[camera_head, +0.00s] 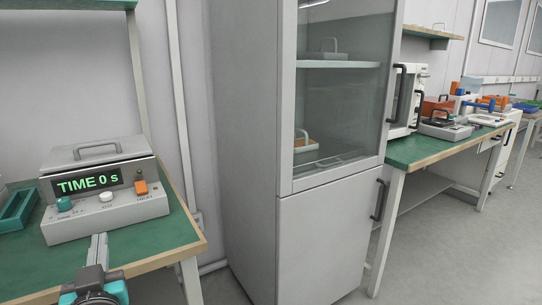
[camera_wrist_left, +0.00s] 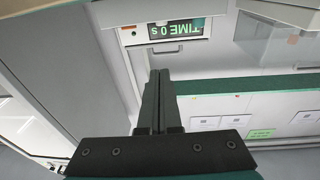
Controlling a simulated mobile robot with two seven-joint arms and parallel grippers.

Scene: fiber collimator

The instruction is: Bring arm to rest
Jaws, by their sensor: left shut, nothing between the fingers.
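My left gripper (camera_head: 100,240) shows at the bottom left of the head view, in front of the device with the lit display. In the left wrist view its two dark fingers (camera_wrist_left: 160,80) lie together with nothing between them, so it is shut and empty. My right gripper is in neither view. The grey device (camera_head: 105,190) stands on the green-topped bench and its display reads "TIME 0 s". It has a lid with a handle, a teal knob, a white knob and an orange switch. The display also shows upside down in the left wrist view (camera_wrist_left: 170,30).
A tall grey cabinet (camera_head: 310,240) with a glass upper door stands right of the bench (camera_head: 185,232). A teal rack (camera_head: 14,208) sits left of the device. Another green bench (camera_head: 408,152) with several instruments runs along the right. The floor (camera_head: 450,250) at right front is clear.

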